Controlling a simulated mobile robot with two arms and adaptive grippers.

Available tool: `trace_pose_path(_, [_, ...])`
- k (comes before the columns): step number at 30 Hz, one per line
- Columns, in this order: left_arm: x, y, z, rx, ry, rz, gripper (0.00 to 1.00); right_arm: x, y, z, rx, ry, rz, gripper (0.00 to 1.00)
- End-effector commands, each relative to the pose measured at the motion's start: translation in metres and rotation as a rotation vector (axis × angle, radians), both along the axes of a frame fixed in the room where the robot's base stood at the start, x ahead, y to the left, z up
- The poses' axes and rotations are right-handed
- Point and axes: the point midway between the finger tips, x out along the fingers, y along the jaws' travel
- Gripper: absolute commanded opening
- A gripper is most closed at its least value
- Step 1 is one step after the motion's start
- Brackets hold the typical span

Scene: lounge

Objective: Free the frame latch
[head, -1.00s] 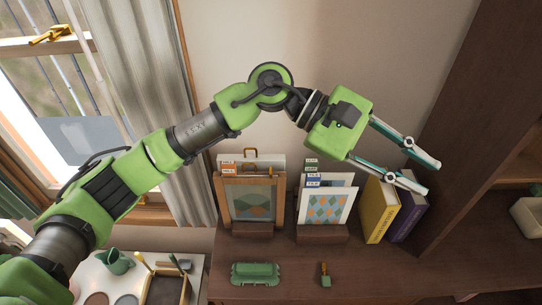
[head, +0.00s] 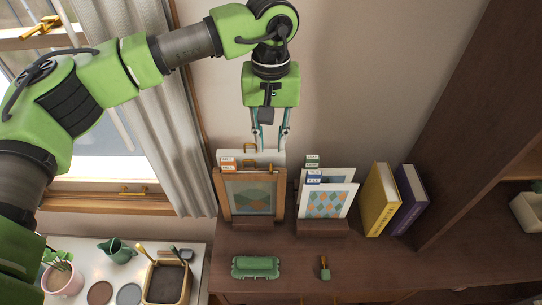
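A wooden picture frame (head: 222,193) with a green geometric picture stands upright in a dark wooden holder on the desk. Small brass pieces show at its top edge, one a brass loop (head: 249,147) on the pale board behind it; which one is the latch I cannot tell. My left gripper (head: 270,143) points down above the frame's top, its two fingers apart and empty. Its fingertips overlap the pale board in the head view; contact cannot be told. My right gripper is out of view.
A holder with patterned cards (head: 327,203) stands right of the frame, then a yellow book (head: 380,200) and a purple book (head: 409,200). A green case (head: 255,267) and a small brass-and-green tool (head: 324,268) lie in front. A curtain (head: 165,120) hangs at left.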

Motion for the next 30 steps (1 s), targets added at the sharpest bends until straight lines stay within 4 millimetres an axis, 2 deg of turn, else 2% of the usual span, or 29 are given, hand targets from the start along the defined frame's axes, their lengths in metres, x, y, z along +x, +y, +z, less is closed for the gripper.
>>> trace_pose_path(1, [-0.001,0.0,-0.008,0.001,0.005,0.0,0.22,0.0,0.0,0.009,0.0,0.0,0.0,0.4])
trace_pose_path(6, [-0.001,0.0,-0.042,0.0,0.004,0.0,0.22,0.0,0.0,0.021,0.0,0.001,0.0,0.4])
trace_pose_path(12, [-0.001,-0.001,-0.067,-0.002,0.002,0.0,0.22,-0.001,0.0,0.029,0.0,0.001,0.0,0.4])
trace_pose_path(17, [0.0,-0.001,-0.075,-0.002,0.001,0.0,0.22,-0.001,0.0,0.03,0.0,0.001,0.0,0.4])
trace_pose_path(24, [0.0,-0.001,-0.076,-0.002,0.0,0.0,0.22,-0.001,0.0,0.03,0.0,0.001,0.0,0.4])
trace_pose_path(27, [0.0,-0.001,-0.076,-0.002,0.0,0.0,0.0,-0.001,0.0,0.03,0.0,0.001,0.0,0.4])
trace_pose_path(30, [0.0,-0.001,-0.076,-0.002,0.0,0.0,0.0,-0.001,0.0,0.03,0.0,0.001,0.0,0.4])
